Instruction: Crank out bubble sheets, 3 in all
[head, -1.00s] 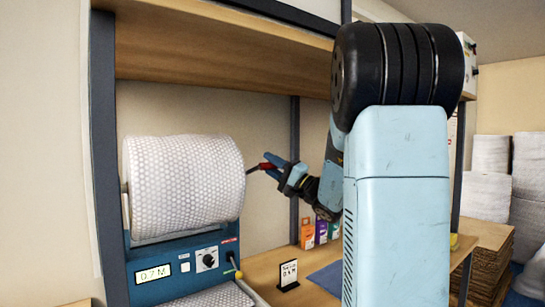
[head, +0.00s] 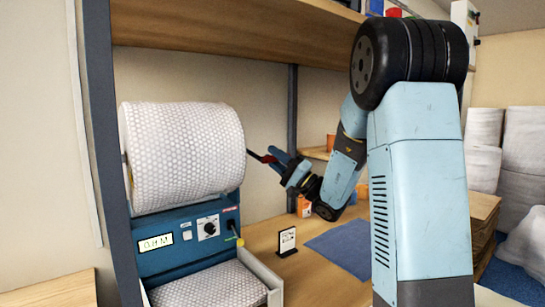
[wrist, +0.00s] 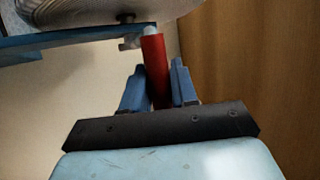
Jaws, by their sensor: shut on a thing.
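The bubble-wrap roll (head: 183,155) sits on a blue dispenser (head: 185,245) at the left of the head view. The dispenser's display (head: 156,242) is lit, but its digits are hard to read. A bubble sheet (head: 208,287) lies in the tray below. My gripper (head: 278,160) is at the roll's right side. In the wrist view its blue fingers (wrist: 160,88) are shut on the red crank handle (wrist: 154,62). The handle's pale tip points toward the roll's end. A small stand-up card (head: 287,242) stands on the bench right of the dispenser; its text is unclear.
The wooden bench (head: 262,232) carries a blue mat (head: 343,247) to the right. A shelf (head: 230,25) hangs above the roll, and a dark post (head: 292,120) stands behind my gripper. White rolls (head: 525,150) are stacked at the far right.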

